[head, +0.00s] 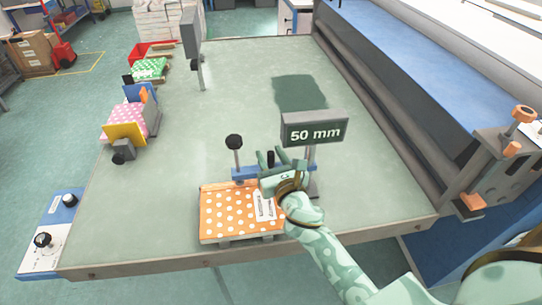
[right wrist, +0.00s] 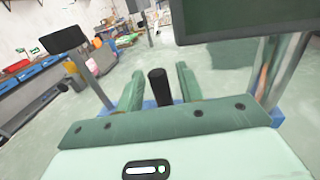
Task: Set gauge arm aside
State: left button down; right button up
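A blue bar (head: 244,174), which looks like the gauge arm, lies along the far edge of the orange dotted pad (head: 235,211). A black upright peg (head: 271,157) rises near its right part. My right gripper (head: 282,158) is at this peg. In the right wrist view, the black peg (right wrist: 160,86) stands between the two green fingers of my right gripper (right wrist: 160,90), with a narrow gap on each side, so the fingers look open. The gripper hides the bar's right part in the head view. My left gripper is out of view.
A "50 mm" sign (head: 314,130) stands on a post close behind my right gripper. A black-knobbed lever (head: 234,143) stands left of it. Pink and green dotted pads (head: 131,119) (head: 149,69) sit along the left edge. The table's middle (head: 215,110) is clear.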

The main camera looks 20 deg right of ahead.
grip_shut()
jog(key=shift+w+d+m+h+b, duration=0.2)
jog(key=shift+w+m+h+b, duration=0.3)
jog(key=shift+m+h, duration=0.5)
jog(key=w+d+m+g+h, duration=0.1)
jog(key=w+d+h, duration=0.1)
jog(key=w+d, duration=0.2)
jog(key=shift+w+d+h+p, duration=0.15)
jog(key=shift+w+h+p, duration=0.15)
jog(key=shift+w+p, duration=0.2)
jog(key=shift+d, duration=0.1)
